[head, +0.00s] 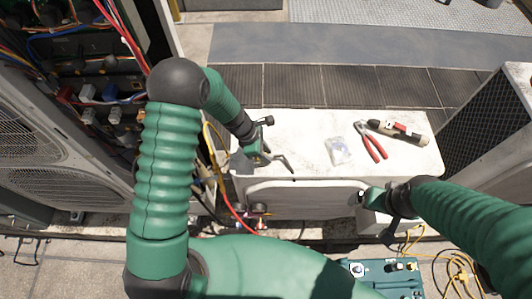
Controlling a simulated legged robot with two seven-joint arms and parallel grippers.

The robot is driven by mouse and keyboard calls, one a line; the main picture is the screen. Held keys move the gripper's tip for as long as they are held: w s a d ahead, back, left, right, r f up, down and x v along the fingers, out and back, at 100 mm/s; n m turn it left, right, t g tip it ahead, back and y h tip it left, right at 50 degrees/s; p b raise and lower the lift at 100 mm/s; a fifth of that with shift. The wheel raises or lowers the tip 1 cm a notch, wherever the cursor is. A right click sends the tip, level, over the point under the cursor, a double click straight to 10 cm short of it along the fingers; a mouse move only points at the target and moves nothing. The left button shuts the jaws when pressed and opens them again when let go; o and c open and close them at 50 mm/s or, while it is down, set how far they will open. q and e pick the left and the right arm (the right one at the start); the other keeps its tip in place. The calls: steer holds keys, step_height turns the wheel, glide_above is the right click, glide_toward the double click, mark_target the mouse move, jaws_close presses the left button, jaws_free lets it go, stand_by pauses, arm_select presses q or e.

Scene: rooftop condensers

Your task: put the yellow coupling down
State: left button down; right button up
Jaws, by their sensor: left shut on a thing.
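My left gripper (263,160) is over the left part of the white unit's top. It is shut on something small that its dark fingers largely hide. I take this for the yellow coupling, but cannot make out its shape or whether it touches the surface. My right gripper (372,196) is low at the unit's front edge, foreshortened under its wrist. I cannot see whether its fingers are open or shut.
On the white unit's top (310,125) lie a clear plastic bag (338,150), red-handled pliers (371,143) and a dark-and-cream tool (397,132). An open wiring cabinet (95,100) stands left, with loose hoses beside my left arm. A condenser (490,125) stands right.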

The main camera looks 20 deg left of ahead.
arm_select(q)
steer(key=shift+f, duration=0.2)
steer(key=shift+f, duration=0.15)
steer(key=c, duration=1.1)
jaws_free()
steer(key=shift+c, duration=0.2)
steer(key=v, duration=1.2)
steer(key=s+a+r+m+y, duration=0.1)
steer(key=s+r+m+y, duration=0.1)
steer(key=s+m, duration=0.5)
steer(key=s+r+m+t+y, duration=0.1)
steer(key=s+r+m, duration=0.3)
steer(key=m, duration=1)
steer(key=s+y, duration=0.1)
steer(key=s, duration=0.2)
steer(key=shift+a+r+p, duration=0.15)
steer(key=shift+a+p, duration=0.15)
steer(key=shift+a, duration=0.05)
